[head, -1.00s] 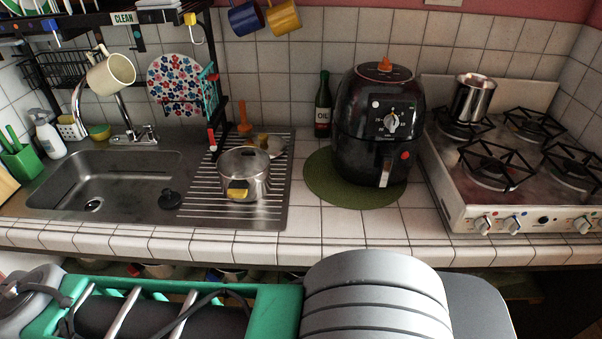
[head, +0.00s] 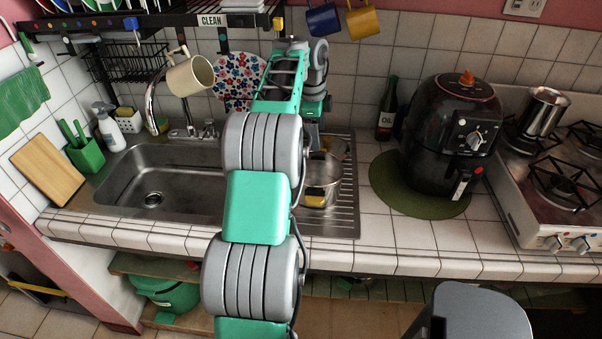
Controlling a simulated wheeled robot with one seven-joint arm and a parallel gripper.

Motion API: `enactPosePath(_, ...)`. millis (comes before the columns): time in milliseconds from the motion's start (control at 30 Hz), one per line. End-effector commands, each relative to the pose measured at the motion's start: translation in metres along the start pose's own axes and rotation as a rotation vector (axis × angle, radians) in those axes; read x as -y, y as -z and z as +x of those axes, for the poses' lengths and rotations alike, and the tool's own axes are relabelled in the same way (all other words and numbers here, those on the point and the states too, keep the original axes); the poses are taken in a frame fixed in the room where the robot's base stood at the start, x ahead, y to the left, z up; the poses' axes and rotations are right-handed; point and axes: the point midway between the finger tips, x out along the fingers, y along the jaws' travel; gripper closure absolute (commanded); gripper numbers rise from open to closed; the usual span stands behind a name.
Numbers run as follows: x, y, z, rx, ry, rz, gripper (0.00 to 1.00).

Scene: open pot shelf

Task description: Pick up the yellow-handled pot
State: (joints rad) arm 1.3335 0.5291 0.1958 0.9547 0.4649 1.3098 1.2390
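A steel pot (head: 322,172) stands upright on the ribbed drainboard right of the sink. A yellow handle (head: 315,196) faces me on its near side. My arm crosses the middle of the head view and hides the pot's left edge. The far end of my arm (head: 312,105) bends down behind the pot, near the back wall. The fingers of my gripper cannot be made out, and I cannot tell whether they touch anything.
The sink (head: 160,180) lies left of the pot. An air fryer (head: 450,140) stands on a green mat (head: 400,196) to the right, with an oil bottle (head: 387,112) behind. A stove (head: 525,200) is farther right. A rack (head: 180,20) with a hanging cream mug (head: 190,75) is above.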

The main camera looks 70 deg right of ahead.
Motion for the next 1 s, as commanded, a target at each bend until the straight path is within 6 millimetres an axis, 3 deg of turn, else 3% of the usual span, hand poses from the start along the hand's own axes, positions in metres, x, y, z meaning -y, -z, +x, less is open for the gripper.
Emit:
enactPosePath(100, 0.002, 0.008, 0.013, -0.002, -0.005, 0.031, 0.28)
enactPosePath(533, 0.003, 0.004, 0.075, -0.001, -0.001, 0.022, 0.28)
enactPosePath(767, 0.003, 0.005, 0.080, -0.001, -0.001, 0.024, 0.28)
enactPosePath(1000, 0.003, 0.005, 0.079, -0.001, 0.000, 0.023, 0.48)
